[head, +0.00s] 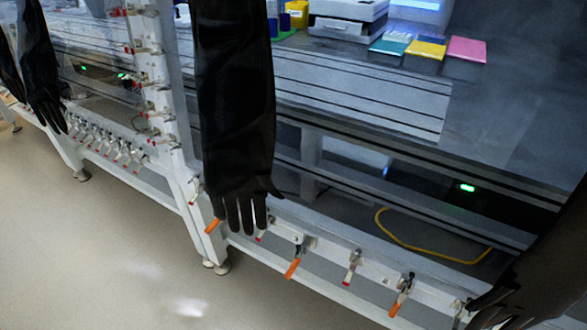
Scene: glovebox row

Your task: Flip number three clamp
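A row of toggle clamps runs along the low white rail of the glovebox frame. One clamp (297,250), with a small mark that looks like a 3 above it, has an orange handle hanging down and to the left. To its left are a red-tipped clamp (262,234) and an orange-handled clamp (212,225). To its right are a pale, red-tipped clamp (351,268) and another orange-handled clamp (401,294). A further clamp at the far right is partly hidden. Neither of my grippers is in view.
A long black glove (235,100) hangs in front of the glass, its fingers close to the left clamps. Another black glove (535,270) covers the lower right corner. A yellow cable (425,254) lies behind the rail. The floor (110,250) at lower left is clear.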

